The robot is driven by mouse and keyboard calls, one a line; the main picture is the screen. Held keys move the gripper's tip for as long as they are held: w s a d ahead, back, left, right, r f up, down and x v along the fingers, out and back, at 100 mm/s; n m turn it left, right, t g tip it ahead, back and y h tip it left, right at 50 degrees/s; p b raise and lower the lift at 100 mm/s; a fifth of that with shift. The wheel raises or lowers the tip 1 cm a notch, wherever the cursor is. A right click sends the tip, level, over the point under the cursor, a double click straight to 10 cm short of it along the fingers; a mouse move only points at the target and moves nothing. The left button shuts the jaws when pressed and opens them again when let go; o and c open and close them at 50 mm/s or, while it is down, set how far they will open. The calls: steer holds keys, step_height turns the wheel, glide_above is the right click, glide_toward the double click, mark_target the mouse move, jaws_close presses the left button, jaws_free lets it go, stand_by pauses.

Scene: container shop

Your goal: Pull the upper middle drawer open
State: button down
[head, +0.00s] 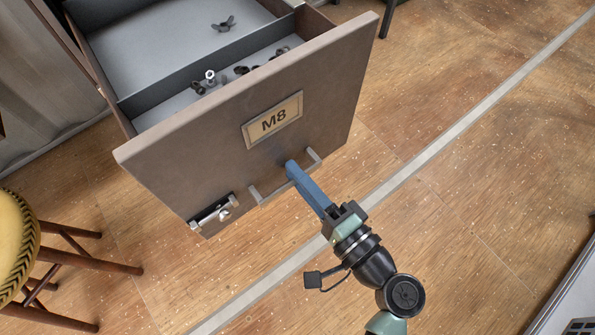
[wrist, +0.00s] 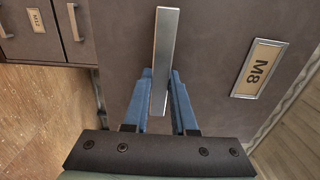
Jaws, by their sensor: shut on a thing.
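The drawer (head: 180,150) labelled M8 stands well out of its cabinet in the head view, with its inside showing. Its grey front also fills much of the wrist view (wrist: 220,45). A pale bar handle (head: 258,196) runs along the lower part of the front; it also shows in the wrist view (wrist: 166,55). My gripper (head: 293,168) has blue fingers, which sit on either side of the handle bar in the wrist view (wrist: 163,92). It is shut on the handle. The exact contact is partly hidden by the fingers.
Wing nuts and small bolts (head: 210,76) lie in the drawer. A latch (head: 214,211) is on the front's lower left. A yellow stool (head: 18,240) stands at the left. In the wrist view, a drawer labelled M12 (wrist: 36,22) is at upper left. Wooden floor (head: 460,180) is open at right.

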steer(key=c, duration=0.7)
jaws_free()
steer(key=p+v, duration=0.1)
steer(key=v, duration=1.2)
